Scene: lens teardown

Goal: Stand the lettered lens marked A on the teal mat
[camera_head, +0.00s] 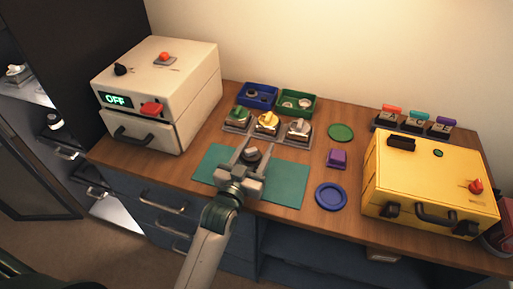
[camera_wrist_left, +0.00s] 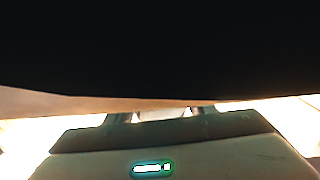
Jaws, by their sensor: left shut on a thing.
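The teal mat (camera_head: 284,186) lies at the front of the wooden table. My left gripper (camera_head: 251,157) is over the mat's middle, its fingers shut on a small dark round piece (camera_head: 251,153), likely a lens. No letter can be read on it, and whether it touches the mat cannot be told. In the left wrist view a large black shape fills the upper half, with my gripper's body and lit strip (camera_wrist_left: 151,168) below; the fingertips are hidden there. My right gripper is not in view.
Behind the mat stand several grey holders with green, yellow and silver pieces (camera_head: 267,123). Blue (camera_head: 261,96) and green (camera_head: 296,104) bins are behind them. A white machine reading OFF (camera_head: 160,90) stands left. A yellow case (camera_head: 430,185), blue disc (camera_head: 331,196) and purple block (camera_head: 337,159) are right.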

